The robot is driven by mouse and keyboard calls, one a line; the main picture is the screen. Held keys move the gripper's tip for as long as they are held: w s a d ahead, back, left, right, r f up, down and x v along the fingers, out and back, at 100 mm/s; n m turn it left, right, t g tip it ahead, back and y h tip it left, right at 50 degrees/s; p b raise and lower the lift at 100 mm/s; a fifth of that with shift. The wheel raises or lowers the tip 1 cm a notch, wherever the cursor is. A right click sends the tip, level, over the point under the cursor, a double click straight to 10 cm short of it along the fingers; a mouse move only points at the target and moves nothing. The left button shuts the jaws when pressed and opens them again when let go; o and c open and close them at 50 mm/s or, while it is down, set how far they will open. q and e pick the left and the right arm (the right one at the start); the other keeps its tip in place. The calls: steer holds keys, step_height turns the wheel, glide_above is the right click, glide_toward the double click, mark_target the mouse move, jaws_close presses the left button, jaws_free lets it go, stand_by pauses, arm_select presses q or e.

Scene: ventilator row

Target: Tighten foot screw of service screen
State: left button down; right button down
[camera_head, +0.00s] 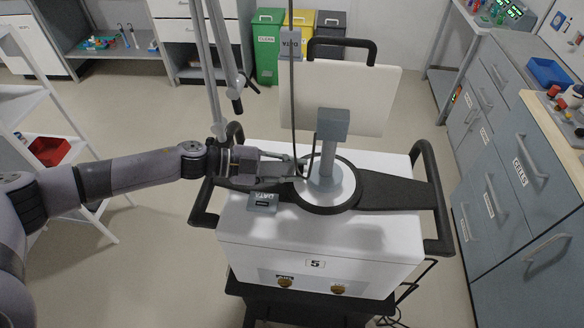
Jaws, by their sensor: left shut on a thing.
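The service screen (347,97) stands on top of a white cart, its pale back towards me and a dark handle above. Its grey post (328,160) rises from a round grey foot (330,192) with a dark ring. My left gripper (299,171) reaches in from the left, low over the cart top, its fingers shut at the left edge of the foot. The foot screw is between or right at the fingertips and is mostly hidden by them. My right gripper is not in view.
The white cart (318,238) marked 5 has dark side handles (430,195). A thin dark rod (292,80) stands upright beside the fingers. A small grey labelled block (263,202) lies below the gripper. Drawer cabinets (518,170) line the right; bins (267,45) stand behind.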

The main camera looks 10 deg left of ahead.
arm_select(q)
steer(key=c, duration=1.4)
jaws_free()
steer(key=shift+a, duration=0.1)
steer(key=shift+v, duration=3.9)
steer(key=shift+r, duration=0.1)
